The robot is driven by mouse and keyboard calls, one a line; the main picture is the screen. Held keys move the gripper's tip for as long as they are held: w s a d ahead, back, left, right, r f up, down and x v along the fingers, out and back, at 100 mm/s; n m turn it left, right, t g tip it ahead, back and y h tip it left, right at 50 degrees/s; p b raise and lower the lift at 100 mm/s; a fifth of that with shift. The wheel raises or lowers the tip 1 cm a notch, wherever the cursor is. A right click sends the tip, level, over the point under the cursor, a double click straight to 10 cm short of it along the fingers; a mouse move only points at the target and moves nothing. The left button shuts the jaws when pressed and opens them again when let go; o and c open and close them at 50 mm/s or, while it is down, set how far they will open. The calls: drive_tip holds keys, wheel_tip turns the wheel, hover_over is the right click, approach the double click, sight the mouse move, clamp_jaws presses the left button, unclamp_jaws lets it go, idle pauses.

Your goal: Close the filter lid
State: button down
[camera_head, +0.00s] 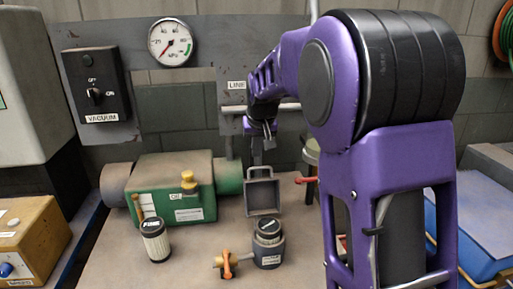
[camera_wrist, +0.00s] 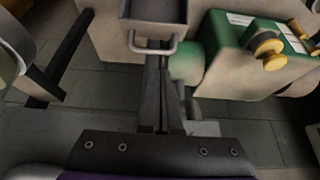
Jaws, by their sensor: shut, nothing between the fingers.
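The filter lid (camera_head: 248,196) is a grey, square, shallow frame standing upright and open behind the filter housing (camera_head: 268,258). It shows at the top of the wrist view (camera_wrist: 158,12), with a metal loop handle (camera_wrist: 152,48) on its near edge. The housing is a grey round cup with a cartridge (camera_head: 269,228) seated in it, its dark labelled top exposed. My gripper (camera_head: 257,155) is shut and empty, just above and behind the lid. In the wrist view its fingers (camera_wrist: 164,62) end close beside the handle; I cannot tell whether they touch it.
A cartridge marked FINE (camera_head: 156,246) stands on the bench at left. A green pump (camera_head: 170,180) with yellow caps stands behind it. An orange valve handle (camera_head: 227,264) is left of the housing, a red lever (camera_head: 306,180) right of the lid.

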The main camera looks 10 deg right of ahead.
drive_tip(key=x, duration=0.6)
drive_tip(key=shift+w+f, duration=0.2)
drive_tip(key=shift+f, duration=0.05)
drive_tip(key=shift+b, duration=0.4)
